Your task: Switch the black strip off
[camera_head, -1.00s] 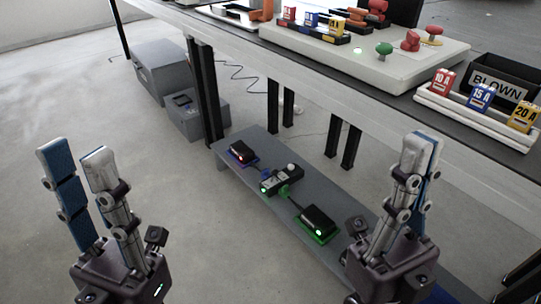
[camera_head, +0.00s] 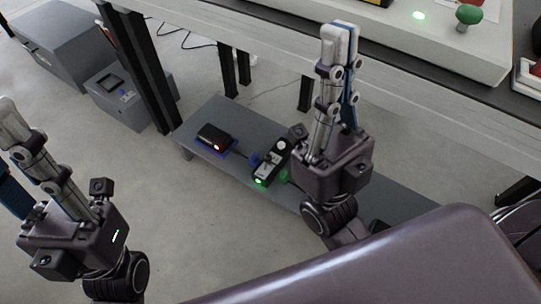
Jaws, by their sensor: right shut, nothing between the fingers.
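The black strip (camera_head: 270,166) lies on a low grey shelf (camera_head: 222,110) under the bench. It has a white round knob at its far end and a lit green light at its near end. A blue plug and a green plug sit at its sides. My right gripper (camera_head: 340,32) is shut and empty, pointing up, right of the strip in the picture and not seen touching it. My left gripper (camera_head: 8,150) is at the left edge, its fingers apart and partly cut off by the frame; it appears empty.
A black box with a red light (camera_head: 214,138) sits on a blue base on the shelf. Grey cases (camera_head: 75,45) stand left of the dark bench leg. The bench (camera_head: 260,40) overhangs behind, with a white panel (camera_head: 450,45) on top. My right arm hides the shelf's right part.

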